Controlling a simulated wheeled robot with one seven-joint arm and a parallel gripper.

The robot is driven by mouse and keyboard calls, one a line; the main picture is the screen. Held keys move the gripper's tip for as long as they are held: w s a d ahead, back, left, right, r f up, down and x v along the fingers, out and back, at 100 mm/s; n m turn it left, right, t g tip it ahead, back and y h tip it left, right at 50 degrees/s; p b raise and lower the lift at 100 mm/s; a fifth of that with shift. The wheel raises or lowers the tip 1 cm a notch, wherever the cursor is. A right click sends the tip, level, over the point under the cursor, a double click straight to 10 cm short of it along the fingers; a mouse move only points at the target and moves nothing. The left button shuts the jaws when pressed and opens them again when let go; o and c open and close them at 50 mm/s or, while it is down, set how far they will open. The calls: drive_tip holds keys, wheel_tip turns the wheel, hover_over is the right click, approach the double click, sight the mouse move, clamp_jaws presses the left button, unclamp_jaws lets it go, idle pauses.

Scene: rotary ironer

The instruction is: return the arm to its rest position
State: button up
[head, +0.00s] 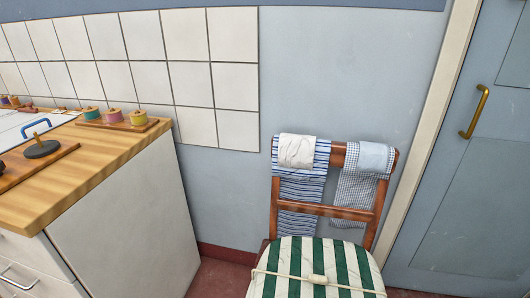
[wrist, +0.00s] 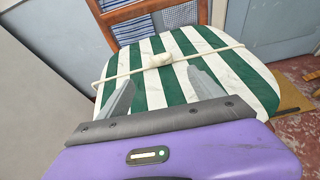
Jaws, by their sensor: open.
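My gripper (wrist: 161,76) shows only in the wrist view, with its two grey fingers spread apart and nothing held between them. Beyond the fingers is a wooden chair with a green and white striped seat cushion (wrist: 225,70). A pale cord (wrist: 208,53) with a light lump (wrist: 158,60) at its middle crosses the cushion. I cannot tell how far the fingers are from the cushion. In the head view the chair (head: 322,209) stands against the wall, and neither my arm nor my gripper shows there.
Striped (head: 300,190) and checked cloths (head: 352,195) hang over the chair back, with a white cloth (head: 297,151) on top. A wood-topped counter (head: 110,150) at left carries thread spools (head: 114,116) and a black disc (head: 42,148). A grey-blue door (head: 480,190) is at right.

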drive_tip(key=shift+w+a+r+m, duration=0.15)
drive_tip(key=shift+a+m, duration=0.15)
drive_tip(key=shift+m, duration=0.2)
drive_tip(key=s+a+r+m+t+y, duration=0.35)
drive_tip(key=s+r+m+y, duration=0.35)
drive_tip(key=m, duration=0.8)
drive_tip(key=s+d+r+m+g+h, duration=0.1)
drive_tip(key=s+d+r+m, duration=0.3)
drive_tip(key=s, duration=0.5)
drive_tip(key=s+d+r+m+h, duration=0.1)
drive_tip(key=s+m, duration=0.6)
drive_tip(key=s, duration=0.2)
drive_tip(key=s+d+r+m+g+h, duration=0.1)
drive_tip(key=s+d+r+m, duration=0.2)
drive_tip(key=s+m, duration=0.35)
wheel_tip(320, 180, up, 12)
drive_tip(key=s+n+p, duration=0.1)
drive_tip(key=p, duration=1.1)
drive_tip(key=shift+s+r, duration=0.15)
drive_tip(key=shift+r, duration=0.1)
drive_tip(key=shift+a+n+t, duration=0.1)
drive_tip(key=shift+n+t, duration=0.15)
